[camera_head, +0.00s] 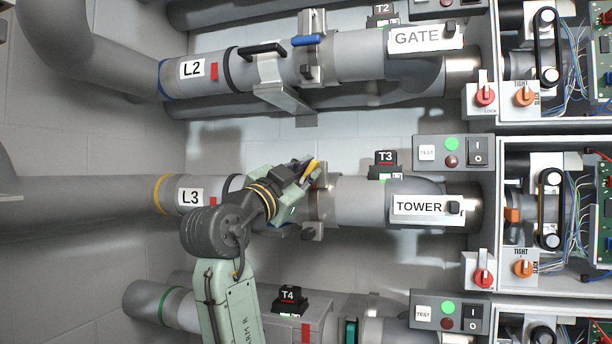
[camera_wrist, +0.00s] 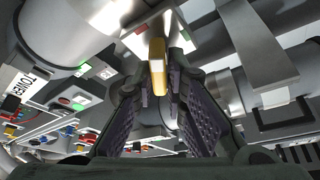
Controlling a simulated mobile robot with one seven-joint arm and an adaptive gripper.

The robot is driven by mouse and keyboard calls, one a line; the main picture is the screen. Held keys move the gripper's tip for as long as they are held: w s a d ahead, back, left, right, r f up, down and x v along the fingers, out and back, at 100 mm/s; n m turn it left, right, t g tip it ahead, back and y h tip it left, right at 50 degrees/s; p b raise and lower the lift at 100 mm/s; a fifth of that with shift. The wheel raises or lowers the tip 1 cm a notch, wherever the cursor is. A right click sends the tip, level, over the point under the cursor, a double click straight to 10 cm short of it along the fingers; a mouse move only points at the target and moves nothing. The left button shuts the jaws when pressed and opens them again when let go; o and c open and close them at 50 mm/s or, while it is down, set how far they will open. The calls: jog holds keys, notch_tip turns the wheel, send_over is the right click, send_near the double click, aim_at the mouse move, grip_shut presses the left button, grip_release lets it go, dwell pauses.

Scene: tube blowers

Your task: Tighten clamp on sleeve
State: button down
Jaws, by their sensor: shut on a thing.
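The L3 pipe (camera_head: 188,192) runs across the middle of the head view towards the unit labelled TOWER. A metal clamp (camera_head: 320,208) stands around the pipe near a grey sleeve-like section (camera_head: 345,200). Its yellow lever (camera_head: 313,166) sticks up at the top of the clamp. My gripper (camera_head: 306,176) reaches it from the lower left and hides part of the clamp and pipe. In the wrist view, my gripper (camera_wrist: 160,88) is shut on the yellow lever (camera_wrist: 157,58), whose end lies between the fingertips. I cannot tell how tightly the clamp is closed.
The L2 pipe (camera_head: 192,70) above carries a similar clamp with a blue lever (camera_head: 307,40) and a black handle (camera_head: 263,49). The T4 box (camera_head: 289,300) lies below my arm. Control boxes with a red knob (camera_head: 482,278) line the right.

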jog(key=m+g+p, duration=0.1)
jog(key=m, duration=0.3)
jog(key=m+g+h+p, duration=0.1)
jog(key=m+g, duration=0.1)
jog(key=m, duration=0.1)
jog(key=shift+r+m, duration=0.1)
jog(key=shift+m, duration=0.3)
jog(key=m+g+p, duration=0.1)
jog(key=m, duration=0.2)
jog(key=shift+p, duration=0.35)
jog(key=shift+f+m+g+p, duration=0.2)
jog(key=shift+m+g+p, duration=0.25)
jog(key=shift+m, duration=0.35)
jog(key=shift+y, duration=0.3)
jog(key=c, duration=1.7)
grip_release()
jog(key=shift+o, duration=0.2)
jog(key=shift+s+a+r, duration=0.1)
jog(key=v, duration=1.1)
jog(key=shift+s+a, duration=0.3)
